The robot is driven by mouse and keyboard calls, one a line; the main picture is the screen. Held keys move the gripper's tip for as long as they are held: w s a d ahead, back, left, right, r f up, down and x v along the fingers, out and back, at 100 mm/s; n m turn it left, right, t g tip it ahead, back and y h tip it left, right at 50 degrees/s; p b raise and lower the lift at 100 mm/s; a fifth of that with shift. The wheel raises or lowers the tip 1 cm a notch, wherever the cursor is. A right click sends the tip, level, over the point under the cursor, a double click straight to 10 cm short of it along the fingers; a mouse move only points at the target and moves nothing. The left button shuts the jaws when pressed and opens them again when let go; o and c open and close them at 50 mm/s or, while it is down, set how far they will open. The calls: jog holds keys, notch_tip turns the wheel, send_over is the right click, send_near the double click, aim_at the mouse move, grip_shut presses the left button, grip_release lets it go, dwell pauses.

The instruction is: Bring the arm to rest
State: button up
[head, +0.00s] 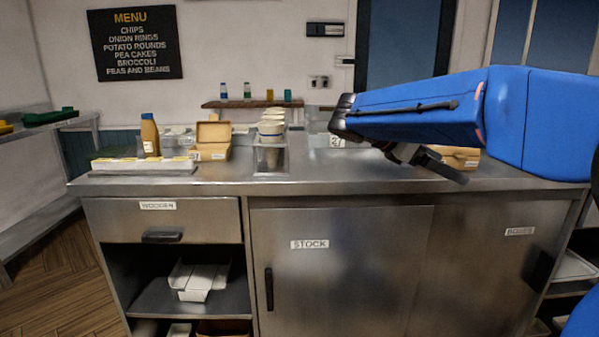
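My arm, with thick blue links, reaches in from the right above the steel counter (340,184). Its dark wrist end points left. The dark part that looks like my gripper (436,166) shows just under the blue link, low over the right part of the counter. A brown box (461,158) lies behind it, partly covered by it. I cannot tell whether the gripper touches the box or stands in front of it. The fingers are small and dark, so their opening and any held thing cannot be made out.
On the counter's left stand a brown sauce bottle (150,136), a white tray (143,165), an open brown box (212,136) and stacked cups in a holder (270,157). Small bottles line a wall shelf (252,104). The counter's front middle is clear.

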jog(key=s+d+f+m+y, duration=0.3)
jog(key=s+f+m+y, duration=0.1)
jog(key=s+f, duration=0.4)
jog(key=s+a+f+m+t+y, duration=0.2)
jog(key=s+a+f+m+y, duration=0.2)
jog(key=s+f+m, duration=0.2)
jog(key=s+a+f+m+t+y, duration=0.2)
jog(key=s+a+f+m+y, duration=0.2)
jog(key=s+f+m, duration=0.3)
jog(key=shift+s+f+m+y, duration=0.4)
jog(key=shift+s+f, duration=1.75)
jog(key=shift+s, duration=1.5)
jog(key=shift+d, duration=0.1)
